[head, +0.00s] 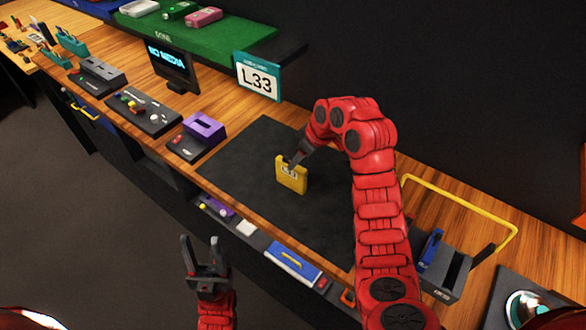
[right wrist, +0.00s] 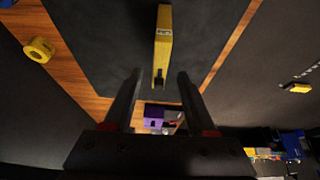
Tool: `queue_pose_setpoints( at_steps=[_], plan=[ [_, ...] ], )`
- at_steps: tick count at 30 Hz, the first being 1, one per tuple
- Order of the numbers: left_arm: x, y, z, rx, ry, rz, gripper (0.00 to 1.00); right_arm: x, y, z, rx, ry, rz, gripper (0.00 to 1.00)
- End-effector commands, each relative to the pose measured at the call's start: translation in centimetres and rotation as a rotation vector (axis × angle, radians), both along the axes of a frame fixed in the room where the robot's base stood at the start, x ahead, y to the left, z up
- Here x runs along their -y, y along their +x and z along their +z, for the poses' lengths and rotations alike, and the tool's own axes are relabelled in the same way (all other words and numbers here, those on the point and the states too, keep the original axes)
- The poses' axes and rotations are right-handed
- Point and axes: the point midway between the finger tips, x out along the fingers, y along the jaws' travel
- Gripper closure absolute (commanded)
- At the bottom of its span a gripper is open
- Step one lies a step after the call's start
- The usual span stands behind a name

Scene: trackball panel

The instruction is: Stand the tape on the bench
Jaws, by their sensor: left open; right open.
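The tape, a flat yellow case (head: 291,175) with a pale label, stands on edge on the dark mat (head: 245,160) of the bench. My right gripper (head: 297,158) is open just above it, its fingers partly overlapping the tape's top in the head view. In the right wrist view the tape (right wrist: 163,40) shows edge-on beyond the gap between the open fingertips (right wrist: 160,75), with no finger visibly closed on it. My left gripper (head: 205,258) is open and empty, in front of the bench edge.
A purple-topped device (head: 204,126), a control box (head: 143,110) and a small screen (head: 172,66) stand left of the mat. A yellow rail (head: 460,200) is at right. A yellow ring-shaped thing (right wrist: 39,50) shows in the wrist view.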

Motion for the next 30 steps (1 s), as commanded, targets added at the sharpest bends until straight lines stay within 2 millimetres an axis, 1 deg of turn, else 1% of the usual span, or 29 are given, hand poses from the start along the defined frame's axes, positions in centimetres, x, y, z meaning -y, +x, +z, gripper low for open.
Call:
queue_pose_setpoints(
  at_steps=[1,4,10,15,30],
  plan=[
    [0.0,0.0,0.8,-0.001,0.0,0.0,0.5,0.2,-0.2,1.5,0.005,0.0,0.002,0.44],
    [0.0,0.0,1.7,0.0,0.0,0.0,0.5,1.0,-0.7,3.3,0.002,-0.002,0.001,0.44],
    [0.0,0.0,2.3,0.0,0.0,0.0,0.5,1.7,-1.2,4.7,-0.003,-0.002,0.0,0.44],
    [0.0,0.0,2.5,0.0,0.0,0.0,0.5,1.8,-1.4,5.2,-0.003,-0.001,0.001,0.44],
    [0.0,0.0,2.4,0.0,0.0,0.0,0.5,1.8,-1.4,5.2,-0.003,0.001,0.001,0.44]
  ],
)
